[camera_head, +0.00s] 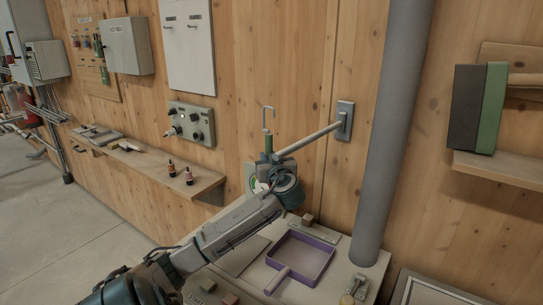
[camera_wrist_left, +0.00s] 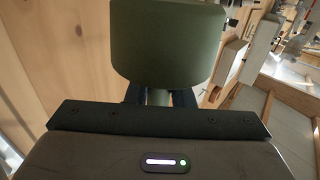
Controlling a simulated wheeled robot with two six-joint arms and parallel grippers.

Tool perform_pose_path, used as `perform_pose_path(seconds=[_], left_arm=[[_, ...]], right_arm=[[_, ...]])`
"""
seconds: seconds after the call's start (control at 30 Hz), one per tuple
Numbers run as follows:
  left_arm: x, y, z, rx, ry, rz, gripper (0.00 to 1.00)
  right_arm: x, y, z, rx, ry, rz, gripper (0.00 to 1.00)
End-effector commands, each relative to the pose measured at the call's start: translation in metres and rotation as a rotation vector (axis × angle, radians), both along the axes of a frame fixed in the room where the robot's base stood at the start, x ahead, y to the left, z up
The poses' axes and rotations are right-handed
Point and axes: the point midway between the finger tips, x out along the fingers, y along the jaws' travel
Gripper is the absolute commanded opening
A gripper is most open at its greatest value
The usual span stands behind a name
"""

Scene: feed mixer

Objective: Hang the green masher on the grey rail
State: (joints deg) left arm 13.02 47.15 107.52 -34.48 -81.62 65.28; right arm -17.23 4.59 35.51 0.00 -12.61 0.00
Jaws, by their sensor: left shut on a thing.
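The green masher (camera_head: 267,143) is upright in my left gripper (camera_head: 264,168), with its thin hook pointing up. In the left wrist view the masher's broad green head (camera_wrist_left: 168,40) fills the top middle, and the fingers (camera_wrist_left: 160,97) are shut on its narrower green stem. The grey rail (camera_head: 312,138) is a straight bar sticking out from a wall plate (camera_head: 344,120). In the head view its free end meets the masher's outline below the hook. I cannot tell whether they touch. The hook looks apart from the bar.
A purple tray (camera_head: 301,257) and small blocks lie on the worktop below. A thick grey pipe (camera_head: 391,130) stands right of the rail. A control box (camera_head: 191,123) and a shelf (camera_head: 150,160) with small bottles are on the wall to the left.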

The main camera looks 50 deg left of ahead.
Motion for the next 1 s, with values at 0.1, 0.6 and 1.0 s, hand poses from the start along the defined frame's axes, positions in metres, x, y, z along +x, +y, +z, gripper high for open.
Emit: perform_pose_path(seconds=[0.1,0.6,1.0], left_arm=[[0.002,-0.009,0.001,-0.003,-0.001,-0.001,0.00],[0.009,-0.049,0.001,-0.003,-0.002,-0.001,0.00],[0.015,-0.080,0.001,-0.003,-0.001,-0.001,0.00]], right_arm=[[0.001,0.000,0.003,0.000,-0.001,0.000,0.36],[0.001,0.000,0.013,0.000,-0.001,0.000,0.36],[0.001,0.001,0.021,0.001,-0.001,0.000,0.36]])
